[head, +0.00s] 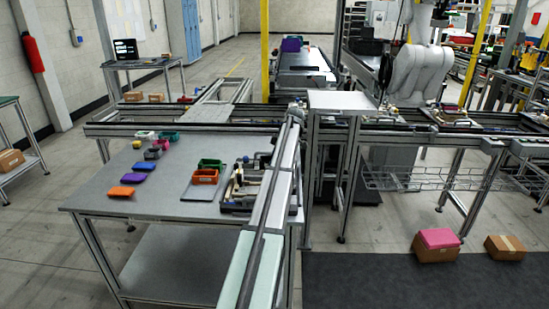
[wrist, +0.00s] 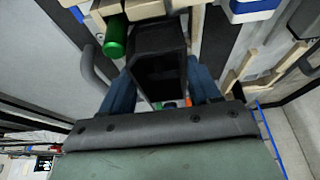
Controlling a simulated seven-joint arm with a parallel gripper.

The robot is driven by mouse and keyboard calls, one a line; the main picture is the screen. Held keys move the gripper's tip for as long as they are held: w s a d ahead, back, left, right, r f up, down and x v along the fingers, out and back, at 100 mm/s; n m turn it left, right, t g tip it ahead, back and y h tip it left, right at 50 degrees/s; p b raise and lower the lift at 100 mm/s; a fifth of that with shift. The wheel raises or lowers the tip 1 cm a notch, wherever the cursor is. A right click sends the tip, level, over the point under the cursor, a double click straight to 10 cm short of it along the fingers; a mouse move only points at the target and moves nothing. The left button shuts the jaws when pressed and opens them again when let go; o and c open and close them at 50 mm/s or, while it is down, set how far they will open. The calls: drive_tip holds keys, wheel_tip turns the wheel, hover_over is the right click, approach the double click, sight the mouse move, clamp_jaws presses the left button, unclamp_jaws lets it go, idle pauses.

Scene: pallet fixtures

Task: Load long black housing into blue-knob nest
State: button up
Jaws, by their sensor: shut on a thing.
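In the wrist view, my gripper (wrist: 160,82) has its two blue-grey fingers closed on the sides of a long black housing (wrist: 158,62). The housing is box-shaped with an open-looking dark inside. A green cylindrical knob (wrist: 115,36) shows just left of its far end. I cannot tell whether that blue part is the knob of the nest. The housing's underside is hidden. I cannot make out my gripper in the head view.
In the head view, a grey table (head: 160,190) carries several coloured bins, including an orange bin (head: 205,177), and a dark tray of fixtures (head: 238,208). Another fixture pallet (head: 455,120) sits on the rail at right. White and blue blocks (wrist: 252,8) stand near the housing in the wrist view.

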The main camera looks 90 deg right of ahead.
drive_tip(key=shift+f, duration=0.25)
drive_tip(key=o, duration=1.2)
drive_tip(key=shift+r, duration=0.1)
drive_tip(key=v, duration=1.3)
drive_tip(key=shift+r, duration=0.3)
